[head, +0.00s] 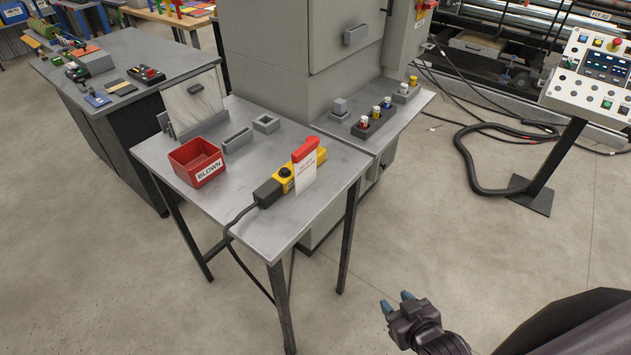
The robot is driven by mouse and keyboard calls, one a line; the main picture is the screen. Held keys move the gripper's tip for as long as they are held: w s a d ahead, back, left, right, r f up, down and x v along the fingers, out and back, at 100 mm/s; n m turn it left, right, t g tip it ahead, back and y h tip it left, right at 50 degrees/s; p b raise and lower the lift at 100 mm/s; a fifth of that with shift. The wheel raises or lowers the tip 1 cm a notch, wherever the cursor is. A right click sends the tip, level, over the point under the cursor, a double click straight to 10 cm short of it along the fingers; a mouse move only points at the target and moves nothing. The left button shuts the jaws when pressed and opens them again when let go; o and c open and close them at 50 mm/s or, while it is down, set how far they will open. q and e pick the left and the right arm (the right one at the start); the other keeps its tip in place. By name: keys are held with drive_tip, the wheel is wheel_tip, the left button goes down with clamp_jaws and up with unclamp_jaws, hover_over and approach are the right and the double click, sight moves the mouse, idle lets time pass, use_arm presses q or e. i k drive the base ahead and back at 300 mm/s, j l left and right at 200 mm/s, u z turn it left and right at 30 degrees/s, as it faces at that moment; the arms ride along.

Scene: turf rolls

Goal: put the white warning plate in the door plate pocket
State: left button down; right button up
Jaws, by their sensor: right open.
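The white warning plate (306,175) has faint red lettering and a red part (305,149) along its top. It stands roughly upright at the yellow and black device (284,180) on the small grey table; I cannot tell whether it is attached. A small grey box-like piece (356,34) sits on the grey cabinet door and may be the door plate pocket; its opening cannot be made out. My right gripper (396,301) is open and empty, low over the floor, right of the table and well apart from the plate. My left gripper is not in view.
The grey table (254,237) also carries a red bin marked BLOWN (197,162), two grey holders (237,139) and a leaning pale panel (191,102). A black cable (234,222) hangs off its front edge.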

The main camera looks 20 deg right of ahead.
sight(356, 38)
drive_tip(key=k+u, duration=0.25)
drive_tip(key=k+j+u, duration=0.25)
drive_tip(key=k+l+u, duration=0.1)
drive_tip(key=u, duration=1.35)
drive_tip(key=k+l+u, duration=0.1)
drive_tip(key=l, duration=0.3)
drive_tip(key=k+l+u, duration=0.1)
drive_tip(key=k+l, duration=0.3)
drive_tip(key=l, duration=0.2)
drive_tip(key=k+l, duration=0.15)
drive_tip(key=l, duration=0.2)
drive_tip(key=k+l, duration=0.1)
drive_tip(key=l, duration=0.2)
drive_tip(key=k+l, duration=0.15)
drive_tip(key=l, duration=0.2)
drive_tip(key=k+l, duration=0.15)
drive_tip(key=l, duration=0.2)
